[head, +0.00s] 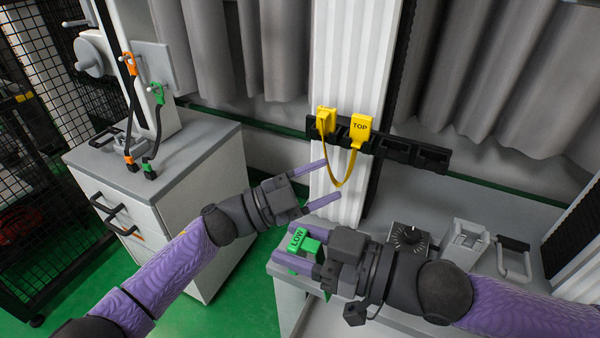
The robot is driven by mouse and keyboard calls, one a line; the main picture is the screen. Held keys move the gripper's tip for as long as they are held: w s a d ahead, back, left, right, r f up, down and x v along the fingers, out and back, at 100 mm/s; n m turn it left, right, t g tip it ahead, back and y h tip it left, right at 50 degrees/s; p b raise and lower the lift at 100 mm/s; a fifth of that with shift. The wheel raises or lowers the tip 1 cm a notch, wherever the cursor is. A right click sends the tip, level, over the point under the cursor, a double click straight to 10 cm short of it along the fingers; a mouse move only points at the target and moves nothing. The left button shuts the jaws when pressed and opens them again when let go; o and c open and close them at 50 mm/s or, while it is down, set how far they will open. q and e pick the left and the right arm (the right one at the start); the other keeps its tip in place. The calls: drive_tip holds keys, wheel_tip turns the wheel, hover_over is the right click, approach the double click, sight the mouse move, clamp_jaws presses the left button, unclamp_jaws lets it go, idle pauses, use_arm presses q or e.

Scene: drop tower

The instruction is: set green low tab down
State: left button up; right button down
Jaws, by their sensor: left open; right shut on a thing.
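The green LOW tab (297,240) is between the fingers of my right gripper (292,249), which is shut on it. It is over the front left corner of the grey bench (284,270); I cannot tell whether it touches the top. The fingers and gripper body hide part of it.
A black slotted rail (398,146) crosses the column, holding a yellow TOP tab (360,130) and another yellow piece (326,120), joined by a hanging yellow strap (338,183). A black knob (408,236) stands on the bench. A drawer cabinet (190,165) stands left.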

use_arm(q)
drive_tip(key=s+d+r+m+g+y, duration=0.1)
drive_tip(key=s+d+r+m+g, duration=0.2)
drive_tip(key=s+r+m+g, duration=0.4)
wheel_tip(320, 180, up, 3)
drive_tip(key=m+t+y, duration=0.2)
drive_tip(key=m+y, duration=0.8)
drive_tip(key=y, duration=0.9)
hover_over(300, 236)
drive_tip(key=shift+s+d+r, duration=0.15)
drive_tip(key=shift+s+d, duration=0.05)
drive_tip(key=shift+w+a+y, duration=0.2)
drive_tip(key=shift+y, duration=0.2)
wheel_tip(300, 236, down, 12)
drive_tip(key=shift+r, duration=0.15)
clamp_jaws()
